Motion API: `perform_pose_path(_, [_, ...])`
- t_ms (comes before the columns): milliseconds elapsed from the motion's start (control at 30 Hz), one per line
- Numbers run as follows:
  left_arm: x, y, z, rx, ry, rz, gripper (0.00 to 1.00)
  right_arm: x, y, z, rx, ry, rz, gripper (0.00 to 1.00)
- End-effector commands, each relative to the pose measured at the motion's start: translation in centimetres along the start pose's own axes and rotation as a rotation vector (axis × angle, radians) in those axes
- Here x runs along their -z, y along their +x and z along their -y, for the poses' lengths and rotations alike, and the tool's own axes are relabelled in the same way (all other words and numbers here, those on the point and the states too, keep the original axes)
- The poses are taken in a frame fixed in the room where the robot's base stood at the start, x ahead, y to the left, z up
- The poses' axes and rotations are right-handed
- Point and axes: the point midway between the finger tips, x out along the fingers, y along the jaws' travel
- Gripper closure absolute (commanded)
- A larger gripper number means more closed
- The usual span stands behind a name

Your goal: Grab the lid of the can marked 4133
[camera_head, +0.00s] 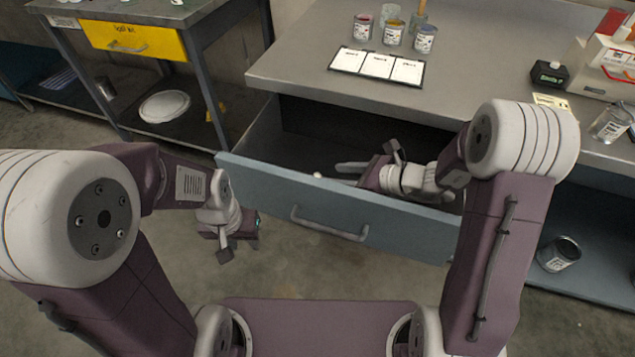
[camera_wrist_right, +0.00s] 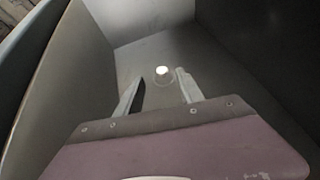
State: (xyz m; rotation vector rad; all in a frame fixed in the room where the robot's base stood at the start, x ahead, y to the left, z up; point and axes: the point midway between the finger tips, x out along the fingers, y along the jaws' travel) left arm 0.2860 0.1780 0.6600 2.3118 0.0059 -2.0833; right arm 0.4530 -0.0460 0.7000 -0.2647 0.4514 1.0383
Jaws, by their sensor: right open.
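My right gripper (camera_head: 350,172) reaches into the open drawer (camera_head: 290,200), fingers pointing left. In the right wrist view it (camera_wrist_right: 157,88) is open and empty. A small white-topped round thing (camera_wrist_right: 161,71) stands on the drawer floor just beyond and between the fingertips, apart from them. It also shows as a white spot (camera_head: 317,175) in the head view; whether it is a lid, I cannot tell. My left gripper (camera_head: 235,240) hangs outside, left of the drawer; its opening is unclear.
The drawer walls (camera_wrist_right: 230,70) surround my right gripper. On the grey table (camera_head: 300,70) lies a board with three white cards (camera_head: 376,66). A dark device (camera_head: 549,75) stands to its right. A can (camera_head: 558,254) sits on the lower shelf. A yellow drawer (camera_head: 135,42) is at left.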

Motion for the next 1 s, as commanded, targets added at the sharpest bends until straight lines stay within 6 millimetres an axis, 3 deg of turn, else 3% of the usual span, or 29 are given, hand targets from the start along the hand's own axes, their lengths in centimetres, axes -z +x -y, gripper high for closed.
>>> perform_pose_path(233, [-0.1,0.8,0.0,0.000,0.000,0.000,0.64,0.2,1.7,0.0,0.000,0.000,-0.001,0.55])
perform_pose_path(500, [-0.3,2.7,0.1,0.000,0.000,0.000,0.64,0.7,6.1,0.2,-0.002,-0.001,0.000,0.55])
perform_pose_path(767, [-0.3,2.6,0.1,0.000,0.000,0.000,0.64,0.4,6.4,0.2,0.001,0.000,0.000,0.55])
perform_pose_path(900, [-0.3,2.6,0.1,0.000,0.000,0.000,0.64,0.4,6.4,0.2,0.001,0.000,0.000,0.94])
perform_pose_path(933, [-0.3,2.6,0.1,0.000,0.000,0.000,0.64,0.4,6.4,0.2,0.001,0.000,0.000,1.00])
perform_pose_path(1000, [-0.3,2.6,0.1,0.000,0.000,0.000,0.64,0.4,6.4,0.2,0.001,0.000,0.000,1.00])
